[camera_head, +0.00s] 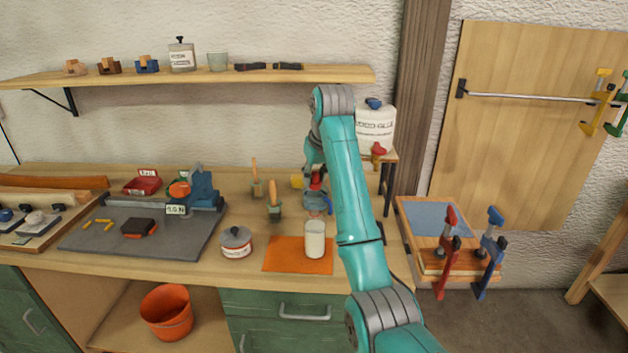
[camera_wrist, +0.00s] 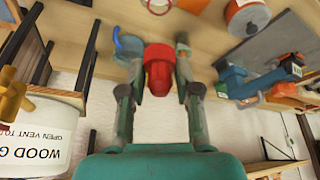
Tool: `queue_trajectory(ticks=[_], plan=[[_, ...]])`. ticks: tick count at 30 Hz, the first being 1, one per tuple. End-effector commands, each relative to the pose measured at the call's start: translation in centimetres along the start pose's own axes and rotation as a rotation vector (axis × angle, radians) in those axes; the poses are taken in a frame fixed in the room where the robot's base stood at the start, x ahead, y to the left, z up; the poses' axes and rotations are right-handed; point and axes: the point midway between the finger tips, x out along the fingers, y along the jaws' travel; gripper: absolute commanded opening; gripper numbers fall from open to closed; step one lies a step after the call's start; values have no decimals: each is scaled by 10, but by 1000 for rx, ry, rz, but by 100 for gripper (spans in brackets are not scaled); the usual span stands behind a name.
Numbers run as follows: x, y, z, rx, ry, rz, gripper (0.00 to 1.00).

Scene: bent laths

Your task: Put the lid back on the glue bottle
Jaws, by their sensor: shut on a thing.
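My gripper (camera_wrist: 157,72) is shut on a red lid (camera_wrist: 158,68), which sits between its two fingers in the wrist view. In the head view the red lid (camera_head: 316,181) shows beside my arm, above the back of the bench. A white, open-looking bottle (camera_head: 315,240), seemingly the glue bottle, stands upright on an orange mat (camera_head: 285,255) near the bench front. My gripper is behind it and apart from it. In the wrist view the bottle (camera_wrist: 158,5) is partly cut off at the top edge.
A blue mug-like thing (camera_wrist: 128,45) is close by my gripper. A tin (camera_head: 236,243) stands left of the mat, brushes (camera_head: 274,207) behind it. A large wood glue container (camera_head: 375,130) with a tap stands on a raised stand at right. A shelf (camera_head: 200,77) hangs above the bench.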

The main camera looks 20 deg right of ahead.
Motion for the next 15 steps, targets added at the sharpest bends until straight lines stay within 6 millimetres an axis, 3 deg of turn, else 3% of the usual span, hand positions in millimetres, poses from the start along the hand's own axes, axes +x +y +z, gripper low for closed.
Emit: queue_trajectory(ticks=[15], plan=[[37,0,16,0,-1,0,20]])
